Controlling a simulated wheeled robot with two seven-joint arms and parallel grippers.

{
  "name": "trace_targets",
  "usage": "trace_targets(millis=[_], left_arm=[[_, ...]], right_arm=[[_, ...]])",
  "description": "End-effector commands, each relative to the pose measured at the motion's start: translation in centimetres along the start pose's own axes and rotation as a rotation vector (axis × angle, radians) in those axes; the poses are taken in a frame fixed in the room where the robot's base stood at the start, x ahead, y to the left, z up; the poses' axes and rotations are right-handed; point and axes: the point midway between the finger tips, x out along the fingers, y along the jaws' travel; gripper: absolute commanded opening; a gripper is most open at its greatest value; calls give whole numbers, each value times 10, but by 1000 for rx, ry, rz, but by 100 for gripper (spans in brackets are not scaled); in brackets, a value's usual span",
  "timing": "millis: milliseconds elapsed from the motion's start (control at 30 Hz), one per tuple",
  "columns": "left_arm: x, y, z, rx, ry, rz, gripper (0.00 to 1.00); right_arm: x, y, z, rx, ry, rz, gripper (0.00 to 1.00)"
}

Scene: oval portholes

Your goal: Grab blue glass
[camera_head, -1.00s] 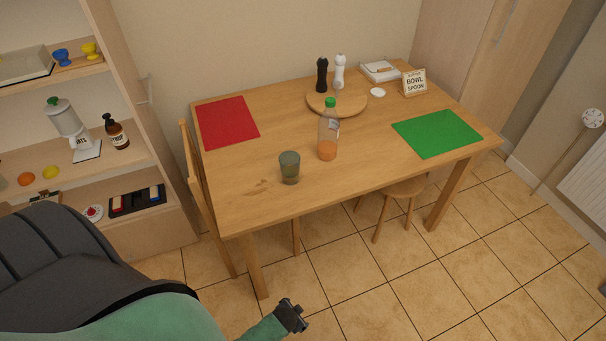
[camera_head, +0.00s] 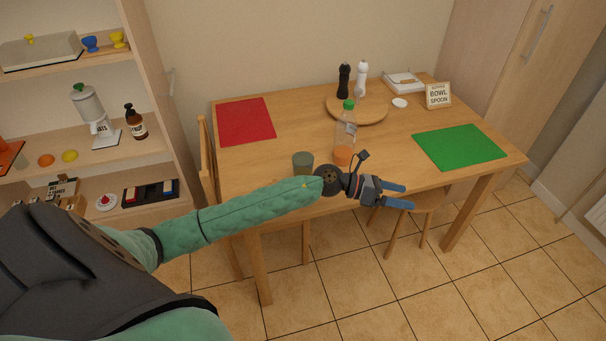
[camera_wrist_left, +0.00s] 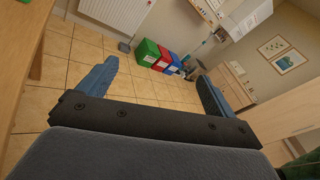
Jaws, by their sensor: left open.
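The glass (camera_head: 303,160) is a dark grey-green tumbler standing upright near the front edge of the wooden table (camera_head: 285,133). My left forearm crosses in front of it and hides its lower part. My left gripper (camera_head: 398,196) is open and empty, to the right of the glass, at the table's front edge and pointing right. Its two blue fingers (camera_wrist_left: 155,88) stand apart in the left wrist view, with only floor and far room between them. My right gripper is not in view.
A bottle with a green cap and orange liquid (camera_head: 344,142) stands just right of the glass. A round board (camera_head: 372,117) holds two mills. A red mat (camera_head: 245,121) and a green mat (camera_head: 459,147) lie on the table. A stool (camera_head: 412,200) and a chair (camera_head: 206,165) are close by.

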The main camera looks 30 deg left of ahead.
Motion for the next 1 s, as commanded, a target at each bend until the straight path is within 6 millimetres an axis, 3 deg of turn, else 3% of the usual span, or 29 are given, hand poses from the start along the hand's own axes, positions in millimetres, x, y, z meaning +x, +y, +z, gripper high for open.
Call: trace_targets(millis=[167, 300, 500, 600, 767, 1000], left_arm=[[-41, 43, -21, 344, 427, -17, 92], [-103, 90, -27, 541, 786, -6, 92], [-209, 145, -7, 672, 1239, 35, 92], [-246, 158, 6, 683, 1381, 51, 92], [-275, 166, 16, 681, 1489, 65, 92], [-278, 172, 6, 678, 1506, 64, 92]], right_arm=[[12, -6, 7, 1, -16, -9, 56], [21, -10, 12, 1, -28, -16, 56], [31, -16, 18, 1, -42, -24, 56], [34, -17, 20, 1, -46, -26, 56], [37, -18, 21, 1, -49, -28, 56], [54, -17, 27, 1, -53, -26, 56]])
